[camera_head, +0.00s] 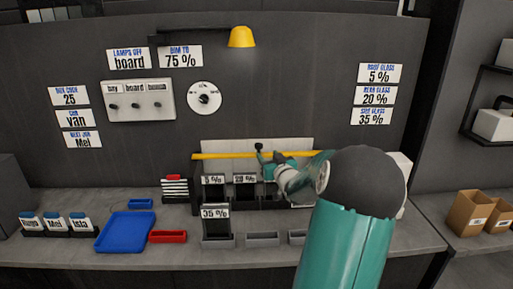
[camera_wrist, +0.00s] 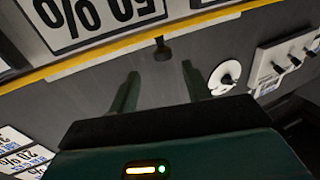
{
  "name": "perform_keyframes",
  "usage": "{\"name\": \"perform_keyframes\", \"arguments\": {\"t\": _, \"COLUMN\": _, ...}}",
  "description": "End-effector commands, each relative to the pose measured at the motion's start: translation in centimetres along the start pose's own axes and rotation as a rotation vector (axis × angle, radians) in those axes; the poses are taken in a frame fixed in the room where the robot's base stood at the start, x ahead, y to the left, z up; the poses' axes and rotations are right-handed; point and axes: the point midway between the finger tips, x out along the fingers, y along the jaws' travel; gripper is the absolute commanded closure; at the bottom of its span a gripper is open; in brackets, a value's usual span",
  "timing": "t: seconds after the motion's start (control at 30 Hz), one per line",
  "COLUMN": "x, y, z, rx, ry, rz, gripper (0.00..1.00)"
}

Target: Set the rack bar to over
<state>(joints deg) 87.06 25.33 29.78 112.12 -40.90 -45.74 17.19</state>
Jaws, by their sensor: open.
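The rack bar (camera_head: 222,156) is a long yellow bar running level across the front of the pale rack panel, above the film slots. It also crosses the wrist view (camera_wrist: 85,60) at a slant. A dark knob (camera_head: 259,147) stands at the bar, and it shows in the wrist view (camera_wrist: 162,48) too. My gripper (camera_head: 264,163) is at the middle of the bar. In the wrist view its two green fingers (camera_wrist: 158,80) are apart with nothing between them. The knob is just beyond the fingertips, roughly centred. My arm hides the bar's right part.
A blue tray (camera_head: 126,232) and a red tray (camera_head: 168,237) lie left. A dial (camera_head: 204,98), switch panel (camera_head: 139,100) and yellow lamp (camera_head: 242,37) are above.

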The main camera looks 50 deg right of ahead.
Motion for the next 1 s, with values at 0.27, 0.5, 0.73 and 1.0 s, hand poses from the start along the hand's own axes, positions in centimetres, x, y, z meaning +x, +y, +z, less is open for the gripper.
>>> {"name": "perform_keyframes", "arguments": {"t": 0.27, "x": 5.7, "y": -0.5, "z": 0.0, "rx": 0.003, "ry": 0.002, "rz": -0.006, "gripper": 0.52}}
{"name": "perform_keyframes", "arguments": {"t": 0.5, "x": 8.6, "y": -0.8, "z": 0.0, "rx": 0.001, "ry": 0.0, "rz": -0.007, "gripper": 0.52}}
{"name": "perform_keyframes", "arguments": {"t": 0.73, "x": 8.9, "y": -0.9, "z": -0.1, "rx": 0.001, "ry": 0.0, "rz": -0.007, "gripper": 0.52}}
{"name": "perform_keyframes", "arguments": {"t": 1.0, "x": 8.9, "y": -0.8, "z": -0.1, "rx": 0.0, "ry": 0.0, "rz": -0.006, "gripper": 0.87}}
